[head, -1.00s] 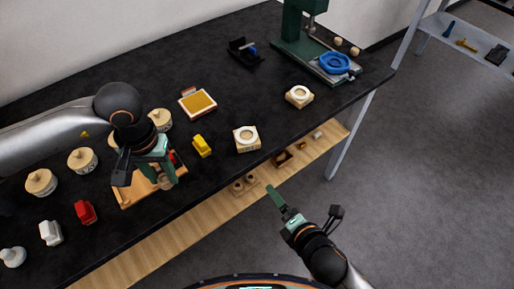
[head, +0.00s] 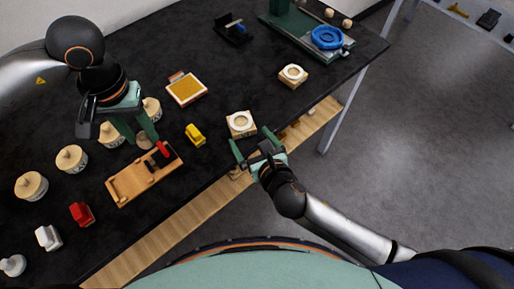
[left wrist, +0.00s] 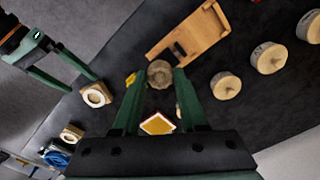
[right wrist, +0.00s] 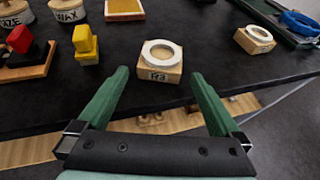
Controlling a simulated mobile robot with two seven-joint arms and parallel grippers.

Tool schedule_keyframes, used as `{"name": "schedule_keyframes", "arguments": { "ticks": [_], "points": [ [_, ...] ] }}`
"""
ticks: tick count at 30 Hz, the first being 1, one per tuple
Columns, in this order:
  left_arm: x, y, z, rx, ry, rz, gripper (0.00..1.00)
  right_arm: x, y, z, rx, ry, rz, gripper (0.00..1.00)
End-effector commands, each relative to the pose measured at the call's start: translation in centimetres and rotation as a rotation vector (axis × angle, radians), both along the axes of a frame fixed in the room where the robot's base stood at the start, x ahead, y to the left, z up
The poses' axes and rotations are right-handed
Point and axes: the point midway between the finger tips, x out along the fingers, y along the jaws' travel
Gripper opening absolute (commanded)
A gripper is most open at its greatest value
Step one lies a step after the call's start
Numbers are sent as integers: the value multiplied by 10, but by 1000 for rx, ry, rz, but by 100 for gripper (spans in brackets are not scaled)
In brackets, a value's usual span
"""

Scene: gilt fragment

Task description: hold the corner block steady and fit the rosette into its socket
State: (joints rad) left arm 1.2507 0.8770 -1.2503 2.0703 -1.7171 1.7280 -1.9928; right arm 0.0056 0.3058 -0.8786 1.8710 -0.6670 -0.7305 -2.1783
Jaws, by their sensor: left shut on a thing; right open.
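A pale wooden corner block (head: 241,125) with a white ring-shaped socket on top sits near the table's front edge. It also shows in the right wrist view (right wrist: 160,73), label facing me. My right gripper (head: 252,139) is open just in front of it, fingers pointing at either side, not closed on it. My left gripper (head: 140,138) is shut on a round brownish rosette (left wrist: 160,73), held above the table beside the wooden rack (head: 124,184). The rosette is partly hidden by the fingers in the head view. A second similar block (head: 293,75) stands farther right.
Yellow (head: 195,134), red (head: 81,214) and white (head: 48,237) small items and several lidded pots (head: 71,158) stand around the left side. A gold-topped pad (head: 187,89) lies behind. A wooden shelf (head: 190,220) runs below the table's front edge.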

Motion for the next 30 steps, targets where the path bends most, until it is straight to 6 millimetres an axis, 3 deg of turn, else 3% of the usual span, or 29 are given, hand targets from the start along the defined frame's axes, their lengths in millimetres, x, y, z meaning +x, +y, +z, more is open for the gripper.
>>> {"name": "schedule_keyframes", "arguments": {
  "ticks": [1,9,22,30],
  "points": [
    [0,0,-14,0,1,0,0,10,4,-9,3,-4,-2,100],
    [0,0,-35,0,1,0,0,40,14,-21,4,-2,-1,100],
    [0,0,-37,0,1,0,0,47,16,-21,2,0,0,100],
    [0,0,-37,0,1,0,0,46,16,-21,2,0,0,71]
  ]
}}
